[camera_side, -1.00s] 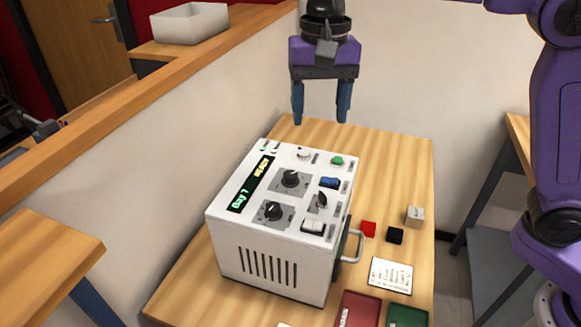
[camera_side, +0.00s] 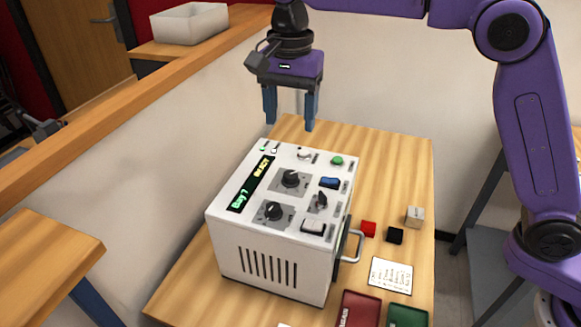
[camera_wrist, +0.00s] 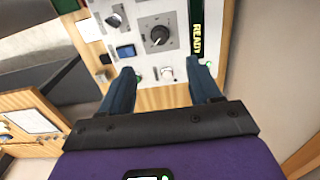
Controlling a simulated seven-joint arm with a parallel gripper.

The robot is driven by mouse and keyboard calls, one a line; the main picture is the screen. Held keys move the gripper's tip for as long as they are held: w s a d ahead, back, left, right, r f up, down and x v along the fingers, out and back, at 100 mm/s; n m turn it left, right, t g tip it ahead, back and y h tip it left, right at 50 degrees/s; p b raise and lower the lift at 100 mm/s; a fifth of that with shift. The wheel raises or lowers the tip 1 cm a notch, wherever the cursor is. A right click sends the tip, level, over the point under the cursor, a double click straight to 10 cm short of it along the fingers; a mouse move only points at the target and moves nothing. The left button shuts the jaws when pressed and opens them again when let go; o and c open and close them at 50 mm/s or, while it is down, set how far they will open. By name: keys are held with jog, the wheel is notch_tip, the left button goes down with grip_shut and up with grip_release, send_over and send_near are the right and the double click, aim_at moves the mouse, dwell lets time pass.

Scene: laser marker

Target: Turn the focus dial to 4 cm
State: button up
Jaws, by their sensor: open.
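The white laser marker box (camera_side: 268,256) stands on the wooden table, its control panel on top. Two black dials sit on grey plates: one nearer the back (camera_side: 291,178) and one nearer the front (camera_side: 273,211). I cannot read which is the focus dial. My gripper (camera_side: 290,124) is open and empty, pointing down above the back edge of the box, touching nothing. In the wrist view its fingers (camera_wrist: 165,86) straddle the panel's edge, near a white round button (camera_wrist: 167,73).
The panel also holds a lit display (camera_side: 251,184), a blue switch (camera_side: 329,182), a small black knob (camera_side: 320,201) and a green button (camera_side: 337,160). Red (camera_side: 368,229), black (camera_side: 395,236) and grey (camera_side: 414,217) blocks, a note card (camera_side: 391,275) and red and green trays lie to the right.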

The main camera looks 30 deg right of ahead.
aim_at(291, 173)
notch_tip(291, 173, down, 12)
jog(key=shift+f, duration=0.25)
dwell(0.3)
jog(key=c, duration=1)
